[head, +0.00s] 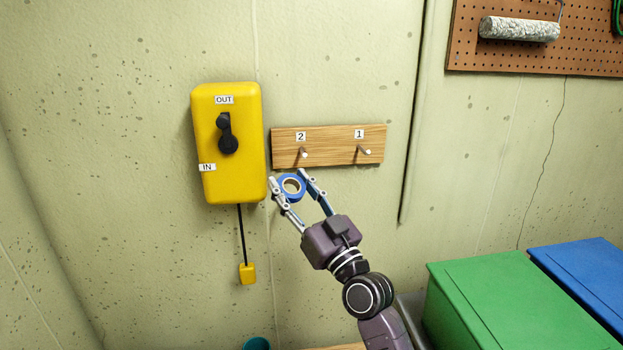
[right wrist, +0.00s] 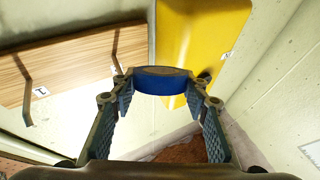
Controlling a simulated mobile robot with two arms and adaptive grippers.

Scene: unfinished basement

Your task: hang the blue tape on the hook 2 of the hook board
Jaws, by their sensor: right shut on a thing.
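The wooden hook board (head: 334,159) is on the wall, with hook 2 (head: 304,153) on its left and hook 1 (head: 366,153) on its right. My right gripper (head: 288,182) is shut on the blue tape (head: 292,187), a ring with an open middle. The tape is just below and slightly left of hook 2 in the head view, apart from the hook as far as I can tell. The right wrist view shows the tape (right wrist: 162,84) between the fingertips, with the board (right wrist: 65,65) to the left. My left gripper is not in view.
A yellow box (head: 230,165) with a black knob is on the wall close left of the board, with a yellow pull (head: 247,273) hanging below. A green box (head: 505,305) and a blue box (head: 590,270) stand lower right. A pegboard (head: 580,50) with a roller is upper right.

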